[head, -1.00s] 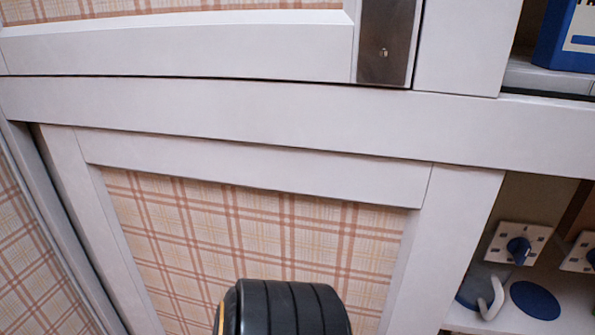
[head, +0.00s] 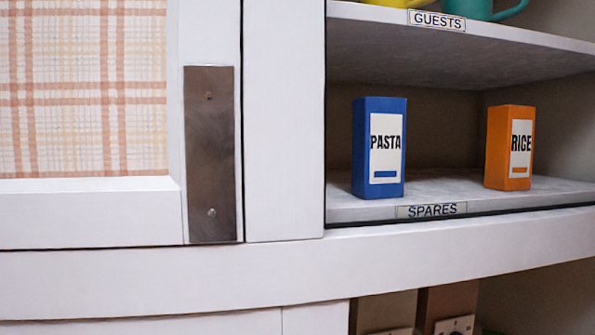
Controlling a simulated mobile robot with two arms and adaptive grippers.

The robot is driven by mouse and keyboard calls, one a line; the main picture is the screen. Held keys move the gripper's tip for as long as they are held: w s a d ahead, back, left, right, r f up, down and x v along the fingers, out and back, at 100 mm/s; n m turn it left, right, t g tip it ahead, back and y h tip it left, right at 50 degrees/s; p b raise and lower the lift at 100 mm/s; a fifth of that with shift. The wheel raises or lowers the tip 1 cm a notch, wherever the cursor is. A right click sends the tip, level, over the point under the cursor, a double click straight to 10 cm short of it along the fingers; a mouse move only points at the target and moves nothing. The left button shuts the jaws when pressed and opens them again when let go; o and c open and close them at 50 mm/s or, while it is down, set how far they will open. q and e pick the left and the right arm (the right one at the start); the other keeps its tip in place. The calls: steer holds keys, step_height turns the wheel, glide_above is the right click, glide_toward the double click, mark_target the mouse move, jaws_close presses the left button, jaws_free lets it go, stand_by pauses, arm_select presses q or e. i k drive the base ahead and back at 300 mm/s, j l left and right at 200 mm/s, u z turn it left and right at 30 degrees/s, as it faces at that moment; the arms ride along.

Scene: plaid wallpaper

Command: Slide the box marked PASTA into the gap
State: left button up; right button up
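The blue box marked PASTA (head: 365,150) stands upright on the shelf labelled SPARES (head: 342,211), near the shelf's left end and front edge. An orange box marked RICE (head: 497,150) stands upright to its right on the same shelf. A wide empty gap lies between the two boxes. Neither of my grippers shows in the head view, so I cannot see whether they are open or shut.
Above is a shelf labelled GUESTS (head: 436,20) with a yellow cup (head: 385,2) and a teal mug (head: 468,8). Left of the opening is a white panel with a metal plate (head: 210,150) and plaid infill (head: 85,90).

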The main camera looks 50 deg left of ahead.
mark_target(378, 136)
steer(key=u, duration=1.05)
